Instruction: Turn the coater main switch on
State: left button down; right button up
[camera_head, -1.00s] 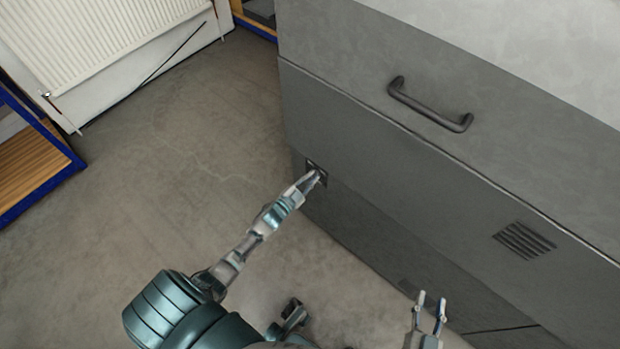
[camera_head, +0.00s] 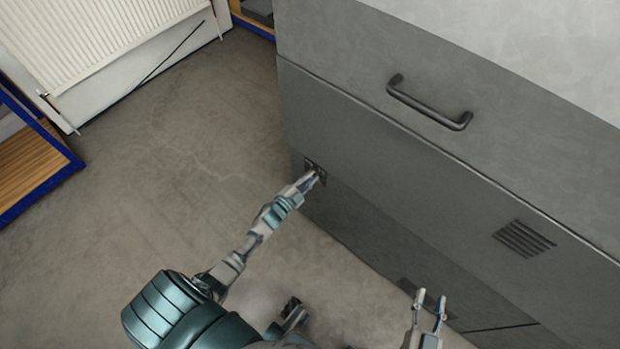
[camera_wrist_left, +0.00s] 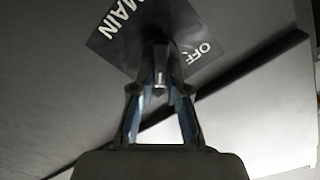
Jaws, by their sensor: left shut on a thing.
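The coater (camera_head: 390,170) is a large grey cabinet. Its main switch sits on a small dark plate (camera_head: 310,163) low on the left part of its front. In the left wrist view the plate (camera_wrist_left: 112,42) shows white lettering "MAIN" and "OFF". My left gripper (camera_head: 319,175) is at the plate, shut on the switch knob; in the left wrist view its fingers (camera_wrist_left: 160,75) meet in front of the plate. The fingers cover most of the knob, so I cannot tell its turned position. My right gripper (camera_head: 430,298) is open and empty, low in front of the cabinet.
A dark bar handle (camera_head: 430,104) sticks out from the cabinet's upper front, with a vent grille (camera_head: 523,239) lower right. A white radiator (camera_head: 90,35) and a blue-framed wooden shelf (camera_head: 32,165) stand at left. The floor (camera_head: 190,140) between is clear.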

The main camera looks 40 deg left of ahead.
pick_arm(q)
jog(key=c, duration=1.3)
grip_release()
jog(key=shift+s+f, duration=0.2)
jog(key=shift+f, duration=0.3)
jog(key=shift+o, duration=0.7)
jog(key=shift+w+a+r, duration=0.1)
jog(key=shift+r, duration=0.05)
jog(key=shift+r, duration=0.1)
jog(key=s, duration=1.2)
jog(key=shift+a, duration=0.45)
